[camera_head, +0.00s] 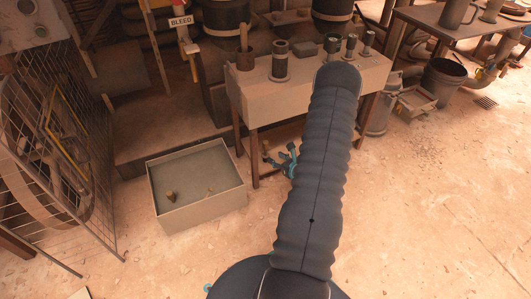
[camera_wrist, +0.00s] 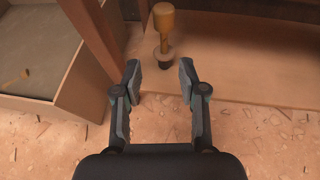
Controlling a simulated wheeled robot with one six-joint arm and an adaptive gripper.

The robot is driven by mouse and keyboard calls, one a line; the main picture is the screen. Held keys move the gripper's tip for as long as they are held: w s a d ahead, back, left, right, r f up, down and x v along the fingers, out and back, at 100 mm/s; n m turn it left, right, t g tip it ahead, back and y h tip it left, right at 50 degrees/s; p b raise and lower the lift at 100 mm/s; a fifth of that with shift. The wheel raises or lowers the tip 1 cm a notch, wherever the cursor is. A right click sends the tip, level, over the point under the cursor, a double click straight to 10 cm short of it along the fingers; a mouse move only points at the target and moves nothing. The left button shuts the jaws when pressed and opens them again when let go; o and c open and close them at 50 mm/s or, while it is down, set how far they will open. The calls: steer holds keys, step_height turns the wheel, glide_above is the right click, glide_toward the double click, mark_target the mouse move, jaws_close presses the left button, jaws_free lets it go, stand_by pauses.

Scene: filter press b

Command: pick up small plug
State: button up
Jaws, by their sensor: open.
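In the head view my gripper (camera_head: 288,160) is low by the front of the workbench, partly hidden by my arm.
The workbench (camera_head: 262,98) carries several dark cylindrical parts and a brown pot (camera_head: 245,61). A wooden bench leg (camera_wrist: 92,35) stands left of my gripper. An open grey bin (camera_head: 197,215) with small pieces inside sits left.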

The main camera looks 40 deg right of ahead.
mark_target(266, 155)
steer(key=x, duration=0.5)
steer(key=shift+w, duration=0.15)
steer(key=x, duration=0.2)
steer(key=b+x, duration=0.1)
steer(key=x, duration=0.1)
steer(key=shift+d+f, duration=0.25)
steer(key=shift+w+d+f, duration=0.1)
steer(key=shift+w+f, duration=0.1)
steer(key=shift+w, duration=0.25)
steer(key=shift+c, duration=0.2)
jaws_close()
